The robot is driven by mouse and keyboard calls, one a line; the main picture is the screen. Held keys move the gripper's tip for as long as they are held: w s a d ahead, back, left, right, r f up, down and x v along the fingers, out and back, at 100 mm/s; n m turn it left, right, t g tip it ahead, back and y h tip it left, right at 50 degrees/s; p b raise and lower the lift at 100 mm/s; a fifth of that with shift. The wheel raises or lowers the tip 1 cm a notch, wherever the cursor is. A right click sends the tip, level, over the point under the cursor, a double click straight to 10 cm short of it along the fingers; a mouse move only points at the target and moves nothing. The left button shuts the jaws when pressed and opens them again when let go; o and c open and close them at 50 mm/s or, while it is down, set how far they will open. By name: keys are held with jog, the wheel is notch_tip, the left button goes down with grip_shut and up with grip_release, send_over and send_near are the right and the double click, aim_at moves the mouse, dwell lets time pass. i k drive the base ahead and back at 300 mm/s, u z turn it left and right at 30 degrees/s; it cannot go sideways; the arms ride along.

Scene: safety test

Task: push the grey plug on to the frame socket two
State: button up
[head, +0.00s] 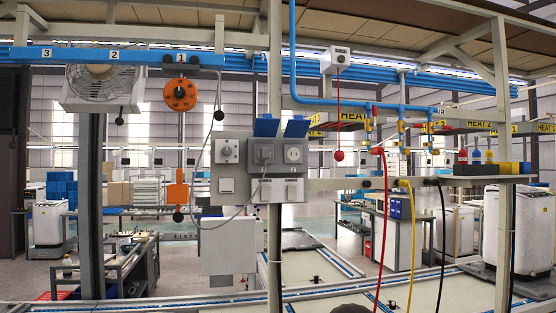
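A grey socket panel (259,165) is fixed to the post left of the middle of the head view. A grey plug (264,153) appears to sit in its middle socket, under a raised blue lid (266,127). A grey cord (212,227) hangs in a loop from that plug. To its right is a bare white socket (293,154), also under a raised blue lid (298,127). A small "6" shows below it. I cannot read a "2" on the panel; a "2" label (114,55) is on the blue rail. My gripper is not in view.
A fan (101,88) and an orange reel (180,94) hang at the left. A grey box (229,246) is below the panel. Red, yellow and black hoses hang right of the post. A shelf (420,183) with coloured items stands at the right.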

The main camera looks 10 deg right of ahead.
aim_at(265, 152)
jog(key=u, duration=1.25)
jog(key=i, duration=1.65)
jog(key=z, duration=2.9)
